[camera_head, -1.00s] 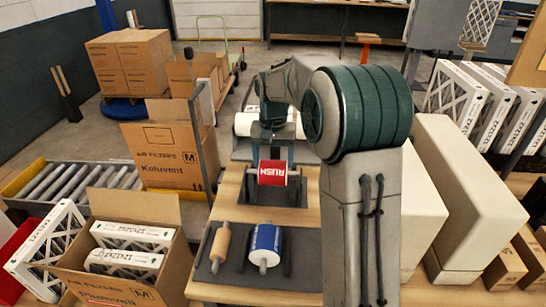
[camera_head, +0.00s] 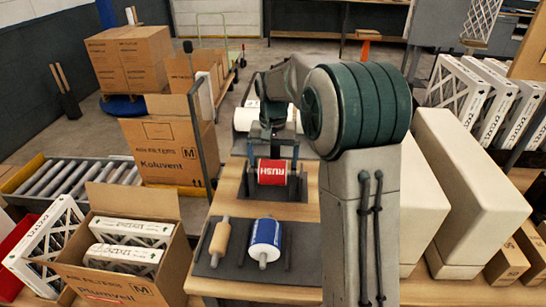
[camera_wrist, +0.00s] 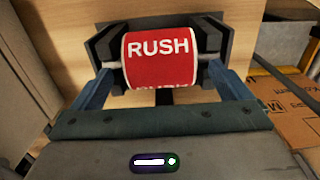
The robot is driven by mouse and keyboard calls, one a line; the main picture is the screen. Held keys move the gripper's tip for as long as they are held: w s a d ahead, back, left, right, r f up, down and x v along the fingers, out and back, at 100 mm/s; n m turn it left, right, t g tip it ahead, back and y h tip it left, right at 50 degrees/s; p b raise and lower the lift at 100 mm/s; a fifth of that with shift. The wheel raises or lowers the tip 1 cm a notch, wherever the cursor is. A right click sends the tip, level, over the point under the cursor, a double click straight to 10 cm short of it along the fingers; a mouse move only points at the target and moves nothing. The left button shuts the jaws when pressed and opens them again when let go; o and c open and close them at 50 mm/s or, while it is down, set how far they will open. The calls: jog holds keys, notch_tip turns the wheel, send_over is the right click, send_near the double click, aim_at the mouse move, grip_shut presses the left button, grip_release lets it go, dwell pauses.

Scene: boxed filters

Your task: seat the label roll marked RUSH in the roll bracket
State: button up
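The red label roll marked RUSH (camera_head: 271,172) is held level across my gripper (camera_head: 271,160) in the head view. In the wrist view the roll (camera_wrist: 160,60) shows its white lettering upright, and its pale spindle ends stick out at both sides. The two fingers of my gripper (camera_wrist: 160,75) reach to these ends and hold the roll between them. The dark roll bracket (camera_wrist: 219,38) lies around and behind the roll, with a cheek at each side. Its base (camera_head: 297,196) shows below the roll in the head view. I cannot tell whether the spindle rests in the slots.
A dark mat (camera_head: 225,264) nearer on the wooden bench holds a tan roll (camera_head: 220,237) and a blue-and-white roll (camera_head: 265,240). A carton of filters (camera_head: 135,285) stands at the left. Pale blocks (camera_head: 470,190) stand right of my arm.

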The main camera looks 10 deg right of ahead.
aim_at(273, 163)
notch_tip(273, 163, up, 14)
dwell(0.6)
jog(key=shift+f, duration=0.1)
jog(key=s+f+n+t, duration=0.1)
jog(key=s+f, duration=0.2)
jog(key=s, duration=0.6)
jog(key=s+f+n+t, duration=0.1)
jog(key=s+f, duration=0.3)
jog(key=s, duration=0.5)
jog(key=s+f+n+t, duration=0.1)
jog(key=s+f, duration=0.3)
jog(key=s, duration=0.5)
jog(key=shift+s+f+n, duration=0.2)
jog(key=shift+s+n, duration=0.1)
jog(key=shift+s, duration=0.1)
